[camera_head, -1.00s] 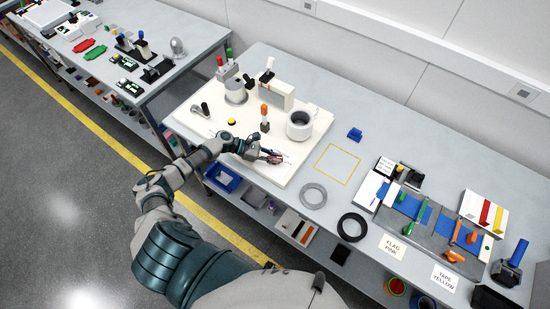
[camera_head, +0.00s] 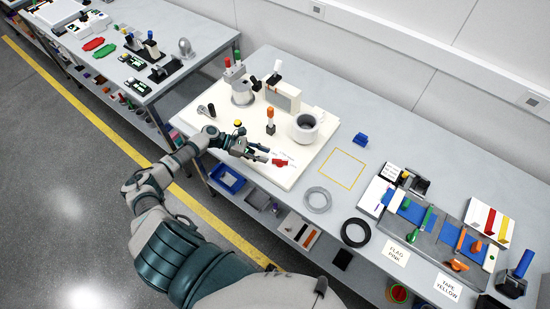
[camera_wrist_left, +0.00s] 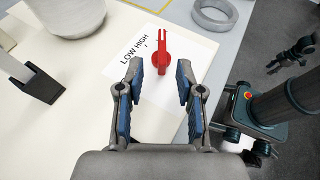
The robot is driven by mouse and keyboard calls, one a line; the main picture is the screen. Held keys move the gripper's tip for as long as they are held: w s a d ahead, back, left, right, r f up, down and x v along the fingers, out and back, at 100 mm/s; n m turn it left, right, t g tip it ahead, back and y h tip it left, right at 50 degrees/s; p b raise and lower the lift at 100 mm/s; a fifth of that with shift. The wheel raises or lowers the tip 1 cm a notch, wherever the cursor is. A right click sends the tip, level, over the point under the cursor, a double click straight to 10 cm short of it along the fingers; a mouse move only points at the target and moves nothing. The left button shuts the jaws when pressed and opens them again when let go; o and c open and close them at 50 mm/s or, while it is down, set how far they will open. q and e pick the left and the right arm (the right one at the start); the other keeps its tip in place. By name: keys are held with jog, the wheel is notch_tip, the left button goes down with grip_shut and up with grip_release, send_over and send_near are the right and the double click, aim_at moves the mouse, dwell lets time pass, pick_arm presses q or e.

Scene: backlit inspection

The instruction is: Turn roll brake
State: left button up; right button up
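The roll brake appears as a red lever (camera_head: 280,162) on the cream board (camera_head: 291,181), beside a white label. In the left wrist view the red lever (camera_wrist_left: 162,52) lies with its arm pointing up the picture, next to the words LOW and HIGH. My left gripper (camera_head: 264,153) is over the board, close to the lever. In the wrist view its blue-padded fingers (camera_wrist_left: 160,82) are apart with nothing between the pads; the lever's round end is just beyond the fingertips. A dark claw-like shape (camera_wrist_left: 293,55) at right may be my right gripper; its fingers are unclear.
A grey ring (camera_head: 317,199) and a black ring (camera_head: 355,232) lie to the right. The yellow-outlined square (camera_head: 343,168) is empty.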

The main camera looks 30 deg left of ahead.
pick_arm(q)
jog(key=shift+v, duration=2.35)
